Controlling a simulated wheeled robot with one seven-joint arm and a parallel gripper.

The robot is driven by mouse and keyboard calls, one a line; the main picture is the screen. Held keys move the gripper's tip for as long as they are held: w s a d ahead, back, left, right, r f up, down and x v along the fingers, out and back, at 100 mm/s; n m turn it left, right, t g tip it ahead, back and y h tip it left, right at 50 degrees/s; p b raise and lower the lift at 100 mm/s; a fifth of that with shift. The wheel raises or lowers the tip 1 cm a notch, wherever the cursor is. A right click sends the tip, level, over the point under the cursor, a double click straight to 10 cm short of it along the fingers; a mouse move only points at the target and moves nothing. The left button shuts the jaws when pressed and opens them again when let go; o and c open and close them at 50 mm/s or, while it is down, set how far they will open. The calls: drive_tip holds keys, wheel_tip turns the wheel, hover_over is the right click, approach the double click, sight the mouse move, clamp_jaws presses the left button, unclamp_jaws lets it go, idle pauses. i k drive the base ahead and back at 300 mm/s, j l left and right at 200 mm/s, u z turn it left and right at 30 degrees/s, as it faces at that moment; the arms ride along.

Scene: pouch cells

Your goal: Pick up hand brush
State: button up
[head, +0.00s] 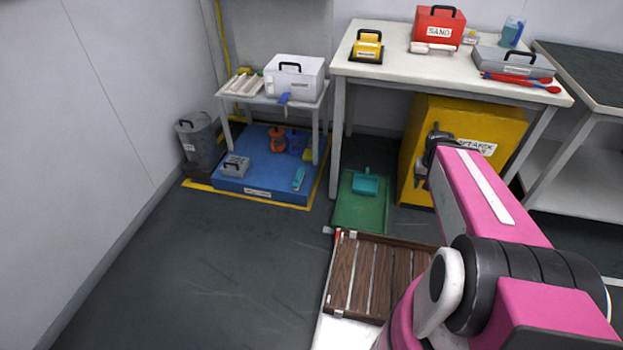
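No thing is plainly readable as a hand brush at this size. A teal dustpan-like piece (366,182) lies on a green mat (345,212) on the floor, left of the yellow cabinet. A small teal, elongated object (299,179), possibly the hand brush, lies on the front right of the blue platform (262,190). My gripper (422,171) is at the far end of my pink arm, in front of the yellow cabinet and right of the mat. It is apart from both teal objects. Its fingers are dark and small, so their opening is unclear.
A small white table (318,105) with a white case (294,76) stands over the platform. A larger white table (385,68) carries boxes and tools. The yellow cabinet (510,130) is beneath it. A grey bin (197,140) stands left. The floor at left is clear.

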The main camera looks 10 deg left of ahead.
sight(299, 177)
drive_tip(key=k+l, duration=0.2)
drive_tip(key=k, duration=0.3)
drive_tip(key=k+l, duration=0.2)
drive_tip(key=k, duration=0.25)
drive_tip(key=j+z, duration=0.3)
drive_tip(key=j, duration=2.35)
drive_tip(key=i+j, duration=0.15)
drive_tip(key=j, duration=0.15)
drive_tip(key=i+j+z, duration=0.1)
drive_tip(key=j, duration=0.25)
drive_tip(key=i+j, duration=0.25)
drive_tip(key=i+j+z, duration=0.1)
drive_tip(key=j, duration=0.3)
drive_tip(key=i+j, duration=0.2)
drive_tip(key=j, duration=0.15)
drive_tip(key=i+j+z, duration=0.1)
drive_tip(key=j, duration=0.2)
drive_tip(key=i, duration=0.05)
